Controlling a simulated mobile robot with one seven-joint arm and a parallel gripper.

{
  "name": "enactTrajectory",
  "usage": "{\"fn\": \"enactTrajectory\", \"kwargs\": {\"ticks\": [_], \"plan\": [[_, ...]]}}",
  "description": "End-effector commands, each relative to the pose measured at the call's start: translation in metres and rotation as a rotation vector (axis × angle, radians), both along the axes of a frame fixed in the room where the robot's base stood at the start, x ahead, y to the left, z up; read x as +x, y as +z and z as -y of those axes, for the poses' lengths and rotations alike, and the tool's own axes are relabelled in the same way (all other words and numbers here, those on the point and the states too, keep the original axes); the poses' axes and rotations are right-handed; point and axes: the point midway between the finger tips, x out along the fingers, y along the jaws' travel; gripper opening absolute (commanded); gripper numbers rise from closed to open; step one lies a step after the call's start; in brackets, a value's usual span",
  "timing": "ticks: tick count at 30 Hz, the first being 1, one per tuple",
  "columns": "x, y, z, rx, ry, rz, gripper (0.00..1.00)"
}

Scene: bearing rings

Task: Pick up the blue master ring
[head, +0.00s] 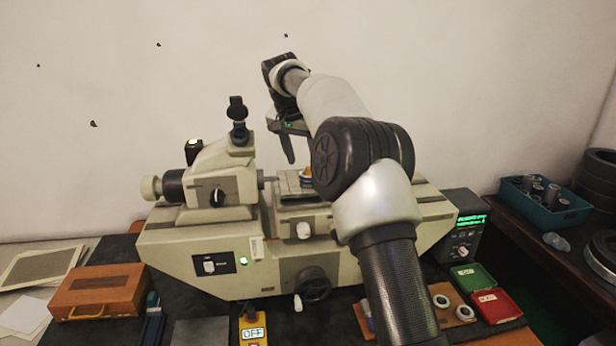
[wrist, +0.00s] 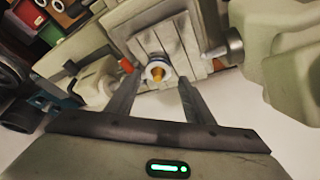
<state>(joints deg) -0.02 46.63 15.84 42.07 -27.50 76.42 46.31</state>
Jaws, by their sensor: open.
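A small ring with a bluish edge, a pale top face and an orange-gold piece in its middle (wrist: 157,71) sits on the grey stage of the measuring machine. It is the likely blue master ring. It also shows in the head view (head: 304,178), partly hidden by my arm. My gripper (wrist: 158,77) is open and empty. In the wrist view its fingertips appear on either side of the ring, apart from it. In the head view my gripper (head: 289,158) hangs above and left of the ring.
The measuring machine (head: 195,262) has an eyepiece head left of the stage. Two pale rings (head: 441,301) lie on a wooden board at front right, beside green and red boxes (head: 497,305). A teal tray (head: 545,213) of cylinders stands far right. A wooden case (head: 97,291) lies left.

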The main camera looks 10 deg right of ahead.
Motion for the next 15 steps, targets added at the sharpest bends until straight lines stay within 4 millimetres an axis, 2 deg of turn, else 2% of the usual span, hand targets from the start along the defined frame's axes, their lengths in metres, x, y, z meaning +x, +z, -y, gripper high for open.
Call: {"fn": "enactTrajectory", "kwargs": {"ticks": [7,15], "plan": [[0.01,-0.035,0.011,0.001,-0.002,-0.004,0.48],[0.012,-0.04,0.012,0.0,0.0,0.0,0.48]]}}
